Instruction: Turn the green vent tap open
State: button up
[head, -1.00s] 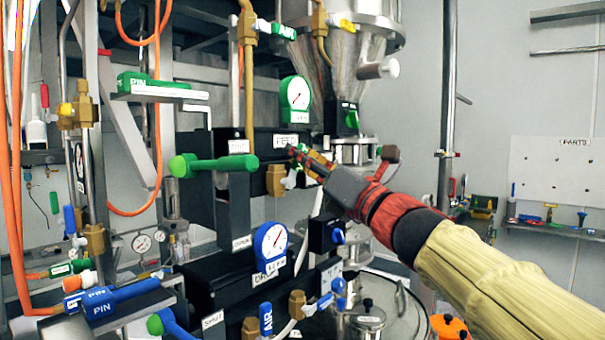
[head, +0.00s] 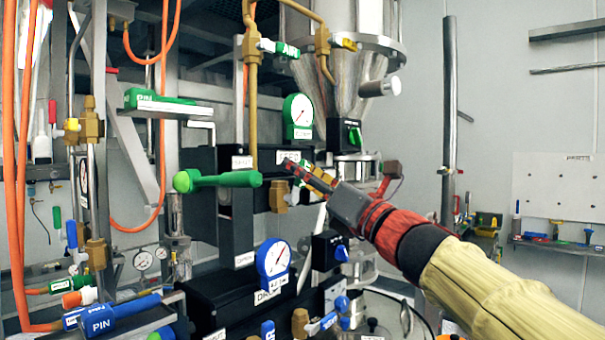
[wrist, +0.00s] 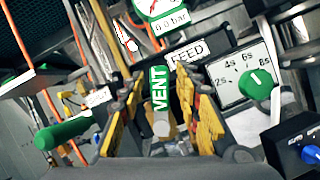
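The green vent tap handle (wrist: 158,88), marked VENT, stands nearly upright in the wrist view, just below the FEED label (wrist: 187,54). My gripper (wrist: 155,110) has its yellow fingers apart, one on each side of the handle. I cannot tell whether either finger touches it. In the head view my gripper (head: 300,172) is in front of the FEED housing and largely hides the tap.
A long green lever (head: 218,180) sticks out left of my gripper, between SHUT and OPEN labels. A green-rimmed gauge (head: 298,116) is above, and a green timer knob (wrist: 257,85) is to the right. A blue-rimmed gauge (head: 273,257) is below.

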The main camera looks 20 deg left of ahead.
jog(key=v, duration=1.2)
